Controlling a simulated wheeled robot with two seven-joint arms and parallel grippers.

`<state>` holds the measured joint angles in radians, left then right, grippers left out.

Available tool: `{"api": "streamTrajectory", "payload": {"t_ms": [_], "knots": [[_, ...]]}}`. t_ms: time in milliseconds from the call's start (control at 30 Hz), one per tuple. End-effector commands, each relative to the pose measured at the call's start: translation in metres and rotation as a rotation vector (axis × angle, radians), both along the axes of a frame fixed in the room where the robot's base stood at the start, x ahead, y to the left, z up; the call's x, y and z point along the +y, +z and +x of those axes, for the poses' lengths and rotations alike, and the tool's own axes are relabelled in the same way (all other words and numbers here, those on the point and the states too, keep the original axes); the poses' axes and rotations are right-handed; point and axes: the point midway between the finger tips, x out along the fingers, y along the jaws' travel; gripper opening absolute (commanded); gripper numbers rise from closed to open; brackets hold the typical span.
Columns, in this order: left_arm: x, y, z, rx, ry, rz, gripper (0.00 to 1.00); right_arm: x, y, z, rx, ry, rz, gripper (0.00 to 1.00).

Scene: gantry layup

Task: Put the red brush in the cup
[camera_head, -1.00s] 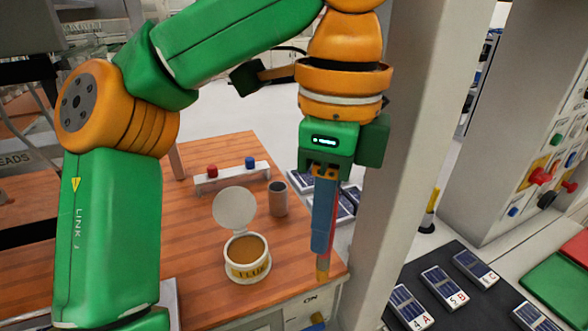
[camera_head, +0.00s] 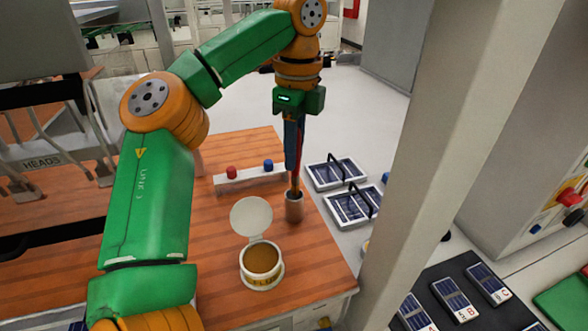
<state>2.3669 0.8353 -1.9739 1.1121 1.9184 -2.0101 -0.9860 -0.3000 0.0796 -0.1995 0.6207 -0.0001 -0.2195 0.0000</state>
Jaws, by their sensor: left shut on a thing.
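My left gripper (camera_head: 294,172) points down above the small grey cup (camera_head: 294,210) near the table's right edge. It is shut on the red brush (camera_head: 300,150), which shows as a narrow red strip beside a long dark blue part at the gripper. The brush hangs about upright. Its lower end is at the cup's mouth; whether it reaches below the rim is hard to tell. The cup stands upright. My right gripper is not in view.
An open round flux tin (camera_head: 262,265) with raised lid (camera_head: 251,217) stands in front of the cup. A pale rack (camera_head: 250,180) with a red and a blue knob is behind. Dark panels (camera_head: 336,173) lie beyond the wooden table (camera_head: 225,228). A pale post (camera_head: 430,150) rises at right.

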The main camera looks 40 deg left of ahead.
Motion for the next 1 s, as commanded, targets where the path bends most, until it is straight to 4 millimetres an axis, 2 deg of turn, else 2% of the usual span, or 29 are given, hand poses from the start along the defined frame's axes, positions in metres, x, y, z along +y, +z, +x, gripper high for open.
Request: {"api": "streamTrajectory", "payload": {"t_ms": [167,400,800,833,900,933,1000], "knots": [[0.0,-0.016,0.0,-0.003,0.002,0.0,0.0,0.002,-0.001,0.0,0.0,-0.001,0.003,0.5],[0.0,-0.054,-0.001,-0.005,0.004,0.001,0.0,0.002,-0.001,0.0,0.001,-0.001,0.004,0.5],[0.0,-0.061,-0.001,-0.006,0.005,0.0,0.0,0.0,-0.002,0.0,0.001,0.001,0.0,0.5],[0.0,-0.061,-0.001,-0.006,0.005,0.0,0.27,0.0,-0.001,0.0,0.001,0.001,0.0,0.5],[0.0,-0.061,-0.001,-0.006,0.005,0.0,0.46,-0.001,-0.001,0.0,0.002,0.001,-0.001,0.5],[0.0,-0.061,-0.001,-0.006,0.005,0.0,0.51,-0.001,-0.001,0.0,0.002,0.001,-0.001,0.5],[0.0,-0.061,0.0,-0.006,0.005,0.0,0.51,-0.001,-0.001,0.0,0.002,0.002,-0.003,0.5]]}}
